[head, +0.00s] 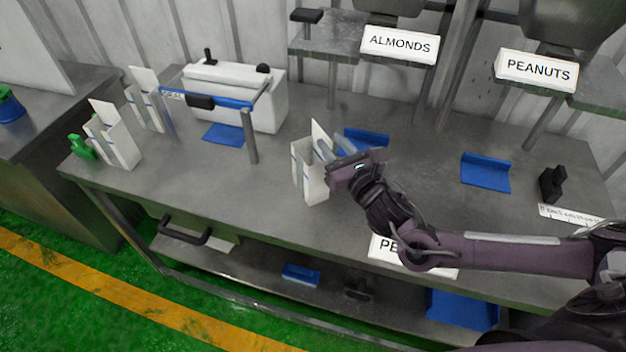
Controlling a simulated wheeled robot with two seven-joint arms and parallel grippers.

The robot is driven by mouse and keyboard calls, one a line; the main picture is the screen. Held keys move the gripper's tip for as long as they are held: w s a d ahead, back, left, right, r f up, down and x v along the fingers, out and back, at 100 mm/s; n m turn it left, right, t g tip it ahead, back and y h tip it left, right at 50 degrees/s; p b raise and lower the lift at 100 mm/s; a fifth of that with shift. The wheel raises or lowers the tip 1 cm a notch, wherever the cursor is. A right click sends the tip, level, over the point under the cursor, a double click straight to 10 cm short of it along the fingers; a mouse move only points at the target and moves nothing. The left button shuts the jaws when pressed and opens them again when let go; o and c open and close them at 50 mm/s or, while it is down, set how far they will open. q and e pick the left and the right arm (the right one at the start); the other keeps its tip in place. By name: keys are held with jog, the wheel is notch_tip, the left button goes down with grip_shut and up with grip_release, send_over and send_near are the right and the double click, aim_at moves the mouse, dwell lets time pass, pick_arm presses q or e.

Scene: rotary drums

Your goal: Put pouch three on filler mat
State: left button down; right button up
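A white open-topped pouch (308,178) is upright near the middle of the bench, in front of a blue mat (368,136) below the ALMONDS sign. My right gripper (328,149) reaches in from the right, its fingers at the pouch's upper part and apparently shut on it. I cannot tell whether the pouch's bottom touches the bench. Another blue mat (485,172) lies below the PEANUTS sign. Two more white pouches, a nearer one (115,137) and a farther one (146,106), stand at the bench's left end. No number shows on any pouch. My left gripper is out of view.
A white sealer (235,92) with a blue bar stands left, a blue mat (223,134) by it. ALMONDS (400,45) and PEANUTS (537,69) signs hang behind. A black object (552,184) is at right. A green item (83,147) is at the left edge.

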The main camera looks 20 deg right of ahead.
aim_at(323, 134)
jog(key=w, duration=0.1)
jog(key=w+p, duration=0.1)
jog(key=w, duration=0.1)
jog(key=w+p, duration=0.1)
jog(key=w, duration=0.1)
jog(key=shift+a+f, duration=0.35)
jog(key=shift+a, duration=0.05)
jog(key=shift+w+f, duration=0.1)
jog(key=shift+w, duration=0.3)
grip_shut()
